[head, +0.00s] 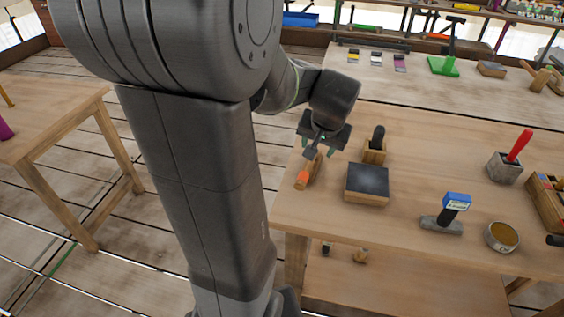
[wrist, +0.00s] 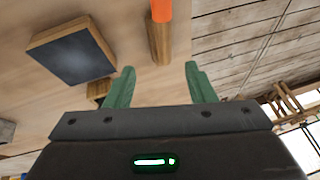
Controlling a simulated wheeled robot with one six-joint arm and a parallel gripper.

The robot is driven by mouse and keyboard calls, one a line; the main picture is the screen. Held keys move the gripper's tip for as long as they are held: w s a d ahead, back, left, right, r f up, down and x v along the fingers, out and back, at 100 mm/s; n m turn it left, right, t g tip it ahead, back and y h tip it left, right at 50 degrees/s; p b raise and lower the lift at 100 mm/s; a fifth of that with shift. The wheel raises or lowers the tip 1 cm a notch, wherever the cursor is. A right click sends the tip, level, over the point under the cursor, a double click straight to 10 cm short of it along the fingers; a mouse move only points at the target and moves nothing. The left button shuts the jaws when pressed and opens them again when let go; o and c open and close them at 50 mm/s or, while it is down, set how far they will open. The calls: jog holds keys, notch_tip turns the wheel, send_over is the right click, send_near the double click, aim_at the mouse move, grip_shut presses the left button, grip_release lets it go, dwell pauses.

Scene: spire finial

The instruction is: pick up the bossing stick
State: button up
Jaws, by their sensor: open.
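The bossing stick appears to be the wooden rod with an orange end (head: 303,180), lying near the left edge of the workbench (head: 420,268). In the wrist view the stick (wrist: 160,42) runs up from between the fingers, with its orange part at the top edge of the picture. My gripper (head: 316,148) is above the stick's far end, pointing down. In the wrist view my gripper (wrist: 160,82) has its two green fingers spread apart with nothing between the tips. The stick's far end is partly hidden by my gripper in the head view.
A dark-topped wooden block (head: 367,181) lies right of the stick. A wooden holder with a black handle (head: 375,153) stands behind it.

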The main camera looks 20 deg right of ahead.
aim_at(309, 163)
jog(key=x, duration=0.8)
jog(key=shift+w+d+f, duration=0.1)
jog(key=shift+w+f, duration=0.05)
jog(key=shift+w+x, duration=0.2)
jog(key=shift+x, duration=0.75)
jog(key=shift+w+x, duration=0.2)
jog(key=shift+x, duration=0.75)
jog(key=shift+w+f, duration=0.3)
jog(key=shift+f, duration=0.25)
grip_shut()
